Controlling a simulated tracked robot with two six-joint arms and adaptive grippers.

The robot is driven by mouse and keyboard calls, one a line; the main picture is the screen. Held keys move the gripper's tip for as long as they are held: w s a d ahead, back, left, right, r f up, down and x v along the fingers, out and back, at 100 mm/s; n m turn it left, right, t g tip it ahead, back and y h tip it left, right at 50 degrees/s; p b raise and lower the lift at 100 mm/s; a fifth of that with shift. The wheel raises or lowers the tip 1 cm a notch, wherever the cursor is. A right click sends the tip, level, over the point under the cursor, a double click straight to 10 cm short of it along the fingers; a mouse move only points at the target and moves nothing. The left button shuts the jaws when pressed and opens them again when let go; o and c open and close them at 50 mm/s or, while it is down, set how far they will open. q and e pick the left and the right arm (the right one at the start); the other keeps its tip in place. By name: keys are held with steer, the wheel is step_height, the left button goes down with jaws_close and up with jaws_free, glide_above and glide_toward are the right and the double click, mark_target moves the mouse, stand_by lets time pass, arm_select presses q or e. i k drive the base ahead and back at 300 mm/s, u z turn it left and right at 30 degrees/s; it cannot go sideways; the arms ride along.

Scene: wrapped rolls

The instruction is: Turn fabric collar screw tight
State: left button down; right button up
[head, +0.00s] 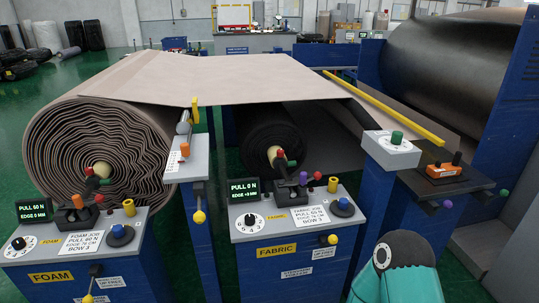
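The dark fabric roll (268,132) hangs behind the blue fabric stand (285,268), which is labelled FABRIC. At the roll's near end is a cream round end piece (274,155) with a red knob (280,153) and a green knob (292,164) beside it. I cannot tell which knob is the collar screw, or how tight it is. The fabric display (244,190) reads PULL 0 N, with a smaller edge line below. Part of my teal and black right arm (400,272) shows at the bottom right. Neither gripper is in view.
The foam stand (75,265) stands left with a large wrapped roll (95,145) behind it; its display (33,211) reads PULL 60 N. A blue post (203,235) stands between the stands. A grey-topped post with a green knob (396,138) stands right. Green floor shows at the left.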

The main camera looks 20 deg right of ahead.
mark_target(281, 153)
steer(key=z, duration=0.15)
steer(key=i, duration=0.9)
steer(key=u, duration=0.05)
